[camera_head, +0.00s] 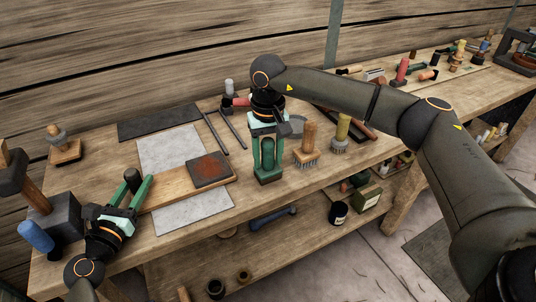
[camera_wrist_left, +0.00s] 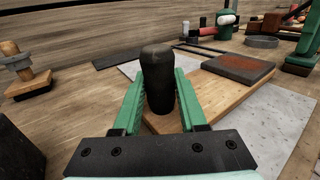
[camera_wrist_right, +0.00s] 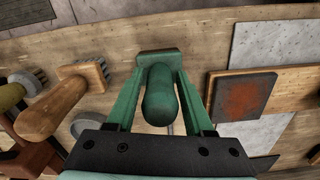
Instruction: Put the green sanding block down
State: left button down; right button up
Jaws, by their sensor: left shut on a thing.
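The green sanding block (camera_head: 267,176) is upright at the front of the bench, with a rounded green handle on a rectangular base. Whether its base touches the bench is hard to tell. My right gripper (camera_head: 268,150) has its fingers closed around the handle from above; the right wrist view shows the handle (camera_wrist_right: 160,98) between them. My left gripper (camera_head: 131,190) is shut on the dark handle (camera_wrist_left: 157,75) of a wooden board (camera_head: 180,187), which lies over a pale sheet (camera_head: 190,212).
A dark block with a rust-coloured top (camera_head: 209,169) lies on the board's right end. A wooden-handled brush (camera_head: 308,145) and another brush (camera_head: 341,132) stand right of the green block. A hammer (camera_head: 36,190) and anvil-like block (camera_head: 62,217) are at the left. The bench's front edge is close.

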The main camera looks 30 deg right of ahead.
jog(key=shift+o, duration=1)
notch_tip(320, 180, up, 12)
jog(key=shift+r, duration=0.2)
dwell(0.4)
